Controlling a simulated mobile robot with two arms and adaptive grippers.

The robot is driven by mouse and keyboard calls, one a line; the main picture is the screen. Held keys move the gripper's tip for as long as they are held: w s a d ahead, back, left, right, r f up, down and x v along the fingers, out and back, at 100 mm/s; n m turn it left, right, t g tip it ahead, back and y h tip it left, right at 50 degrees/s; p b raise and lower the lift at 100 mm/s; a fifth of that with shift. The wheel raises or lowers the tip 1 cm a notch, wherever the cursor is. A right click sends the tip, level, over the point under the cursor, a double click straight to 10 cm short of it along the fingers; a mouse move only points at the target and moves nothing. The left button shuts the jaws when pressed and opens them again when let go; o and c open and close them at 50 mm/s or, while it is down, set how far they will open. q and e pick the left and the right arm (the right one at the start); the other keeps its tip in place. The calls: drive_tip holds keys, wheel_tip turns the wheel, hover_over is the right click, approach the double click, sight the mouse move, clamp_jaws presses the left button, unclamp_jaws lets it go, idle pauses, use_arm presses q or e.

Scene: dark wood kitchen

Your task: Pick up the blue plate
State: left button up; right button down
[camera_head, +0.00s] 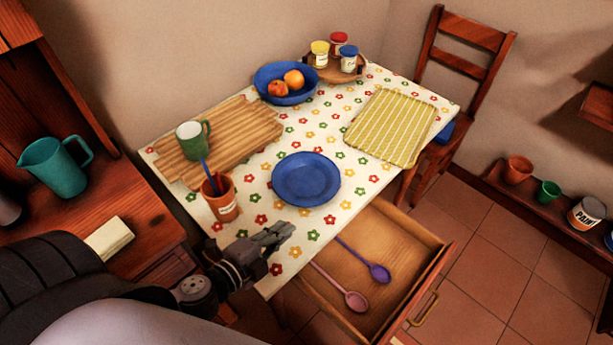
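The blue plate (306,179) lies flat on the flowered tablecloth near the middle of the table. It looks empty and nothing covers it. My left gripper (284,232) is over the table's near edge, below and left of the plate in the picture and apart from it. Its fingers look close together, and I cannot tell whether they are open or shut. I see nothing held in it. My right gripper is not in view.
A terracotta cup (220,198) with utensils stands close to my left gripper. A wooden board (240,140) bears a green mug (190,142). A blue bowl (262,82) holds fruit. An open drawer (345,255) with two spoons juts out below the plate. A striped mat (390,126) lies right.

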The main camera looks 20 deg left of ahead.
use_arm(q)
drive_tip(key=p, duration=0.2)
approach(317, 205)
drive_tip(key=x, duration=0.4)
drive_tip(key=shift+w+d+r, duration=0.1)
drive_tip(key=shift+d+r, duration=0.05)
drive_tip(key=shift+r, duration=0.05)
drive_tip(key=x, duration=0.5)
drive_tip(key=shift+f, duration=0.15)
clamp_jaws()
